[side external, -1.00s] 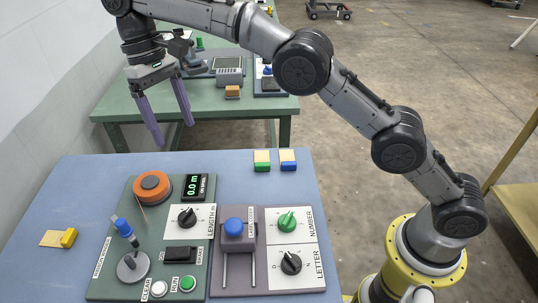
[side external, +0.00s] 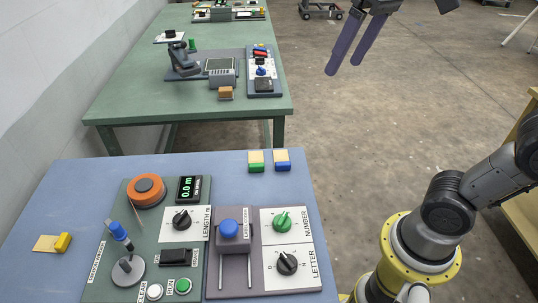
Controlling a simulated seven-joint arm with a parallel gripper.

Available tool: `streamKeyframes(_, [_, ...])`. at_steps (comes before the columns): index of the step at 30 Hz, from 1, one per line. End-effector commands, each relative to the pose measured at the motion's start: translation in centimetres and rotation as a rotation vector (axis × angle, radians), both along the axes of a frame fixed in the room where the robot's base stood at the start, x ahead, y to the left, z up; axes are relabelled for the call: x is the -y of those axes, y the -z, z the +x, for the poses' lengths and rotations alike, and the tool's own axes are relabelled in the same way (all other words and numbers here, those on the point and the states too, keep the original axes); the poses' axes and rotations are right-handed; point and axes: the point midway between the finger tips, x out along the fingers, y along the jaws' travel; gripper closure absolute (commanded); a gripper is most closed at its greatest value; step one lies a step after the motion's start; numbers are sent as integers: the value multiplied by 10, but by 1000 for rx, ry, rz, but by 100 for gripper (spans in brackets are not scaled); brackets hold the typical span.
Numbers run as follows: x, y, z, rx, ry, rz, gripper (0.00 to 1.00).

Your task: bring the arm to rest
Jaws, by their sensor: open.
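My gripper (side external: 348,63) is at the top of the side external view, right of centre. Its two purple fingers are apart and point down and to the left, with nothing between them. It is in the air, away from both tables. The lower part of my arm shows at the right edge; the links between it and the gripper are outside the picture.
The blue table (side external: 80,185) holds a green panel (side external: 150,215) with an orange reel (side external: 146,191) and a purple panel (side external: 240,285) with knobs. A green table (side external: 130,95) with devices stands behind. Open floor (side external: 400,130) lies to the right.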

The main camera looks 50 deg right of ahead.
Motion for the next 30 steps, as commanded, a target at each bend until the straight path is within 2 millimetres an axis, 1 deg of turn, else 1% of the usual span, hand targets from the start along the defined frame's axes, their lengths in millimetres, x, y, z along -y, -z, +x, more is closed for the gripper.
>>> streamKeyframes(1, [6, 11, -18, 27, 10, -6, 19])
streamKeyframes(3, [13, 30, -37, 63, 16, -18, 19])
streamKeyframes(5, [18, 48, -51, 89, 18, -28, 19])
streamKeyframes(7, [22, 70, -65, 116, 15, -41, 19])
streamKeyframes(9, [25, 93, -76, 136, 7, -54, 19])
streamKeyframes(12, [27, 122, -84, 148, -15, -71, 19])
streamKeyframes(15, [28, 143, -84, 147, -40, -86, 19])
streamKeyframes(16, [28, 145, -82, 157, -47, -91, 19])
streamKeyframes(19, [28, 140, -74, 199, -61, -99, 19])
streamKeyframes(30, [28, 140, -74, 199, -61, -99, 19])
